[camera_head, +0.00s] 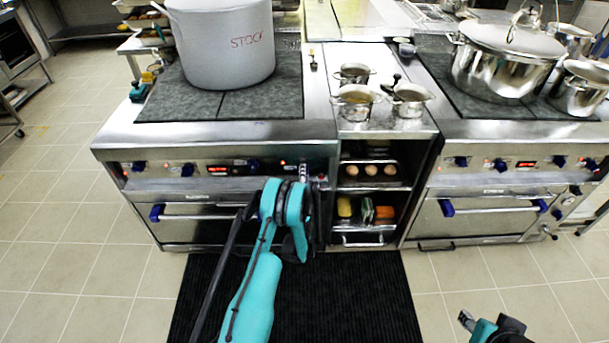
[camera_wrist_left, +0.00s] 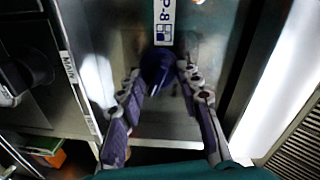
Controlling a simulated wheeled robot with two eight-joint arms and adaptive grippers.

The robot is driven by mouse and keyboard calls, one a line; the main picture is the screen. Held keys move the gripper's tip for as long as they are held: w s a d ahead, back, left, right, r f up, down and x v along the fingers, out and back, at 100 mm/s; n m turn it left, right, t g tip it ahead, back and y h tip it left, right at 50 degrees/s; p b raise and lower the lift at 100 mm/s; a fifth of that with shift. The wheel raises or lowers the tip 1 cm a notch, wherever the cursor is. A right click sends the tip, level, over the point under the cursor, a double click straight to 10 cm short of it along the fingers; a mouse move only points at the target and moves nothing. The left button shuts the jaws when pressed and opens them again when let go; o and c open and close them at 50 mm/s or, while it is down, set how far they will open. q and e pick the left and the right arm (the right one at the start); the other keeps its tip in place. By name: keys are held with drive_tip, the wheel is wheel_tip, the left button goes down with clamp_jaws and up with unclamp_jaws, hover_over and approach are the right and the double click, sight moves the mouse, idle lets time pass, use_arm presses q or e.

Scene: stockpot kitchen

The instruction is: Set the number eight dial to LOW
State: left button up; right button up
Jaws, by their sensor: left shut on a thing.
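The number eight dial (camera_wrist_left: 155,66) is a dark blue knob below a white label (camera_wrist_left: 163,22) reading "P-8" in the left wrist view. My left gripper (camera_wrist_left: 160,73) has its two fingers at either side of the dial and is shut on it. The dial's pointer and setting marks cannot be made out. In the head view my left arm reaches the right end of the left stove's front panel (camera_head: 225,168) and hides the dial. My right gripper (camera_head: 467,320) is at the bottom right, away from the stoves; its fingers are unclear.
Other blue dials (camera_head: 138,166) line the left stove's panel. A large grey stockpot (camera_head: 222,45) stands on its top. A shelf unit (camera_head: 373,215) with eggs and sponges is just right of my left arm. The right stove (camera_head: 490,190) carries steel pots.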

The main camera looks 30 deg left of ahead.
use_arm(q)
drive_tip(key=shift+a, duration=0.1)
idle(0.3)
drive_tip(key=o, duration=1.2)
